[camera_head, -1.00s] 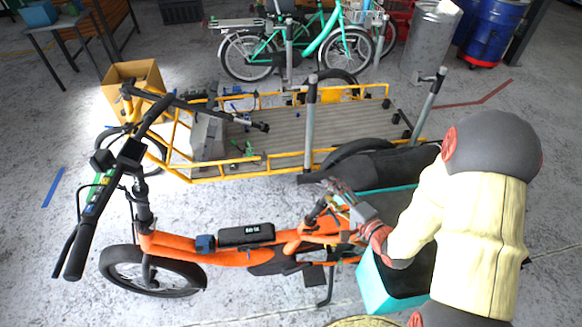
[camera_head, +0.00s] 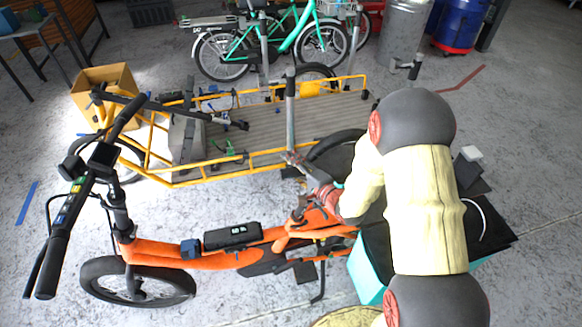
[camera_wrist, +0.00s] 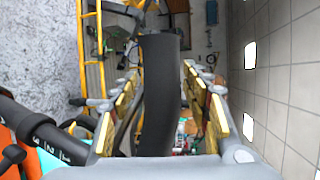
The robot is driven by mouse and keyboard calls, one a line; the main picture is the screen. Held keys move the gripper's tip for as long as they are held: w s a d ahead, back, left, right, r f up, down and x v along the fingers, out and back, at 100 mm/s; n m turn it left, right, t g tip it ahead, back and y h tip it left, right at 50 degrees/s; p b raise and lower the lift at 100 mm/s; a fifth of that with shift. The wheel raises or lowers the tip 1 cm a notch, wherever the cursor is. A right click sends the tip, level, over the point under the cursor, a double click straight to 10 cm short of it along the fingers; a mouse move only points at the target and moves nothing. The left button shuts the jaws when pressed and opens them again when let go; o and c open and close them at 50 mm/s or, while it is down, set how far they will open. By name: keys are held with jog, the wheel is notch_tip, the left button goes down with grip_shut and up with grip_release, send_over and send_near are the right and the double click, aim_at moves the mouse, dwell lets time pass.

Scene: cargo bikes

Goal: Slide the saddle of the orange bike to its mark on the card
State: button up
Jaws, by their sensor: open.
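The orange bike (camera_head: 160,252) stands in the foreground of the head view, handlebar to the left. My gripper (camera_head: 290,160) is open, just above and beyond its rear part. A short dark post (camera_head: 299,212) rises from the frame below it. In the wrist view a black tube with white numbered marks (camera_wrist: 50,143) lies left of my gripper (camera_wrist: 160,88), beside an orange part. A broad dark curved band (camera_wrist: 161,85) shows between the open fingers; I cannot tell whether it is a saddle or a tyre, nor whether it is gripped. I cannot make out the card.
A yellow cargo bike (camera_head: 215,180) with a slatted deck (camera_head: 262,125) stands close behind the orange bike. A teal box (camera_head: 366,272) is at the orange bike's rear, partly behind my arm. Green bikes (camera_head: 290,40) and a blue drum (camera_head: 462,25) stand farther back. Open floor lies at left.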

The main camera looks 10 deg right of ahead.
jog(key=shift+w, duration=0.1)
jog(key=shift+c, duration=0.8)
grip_shut()
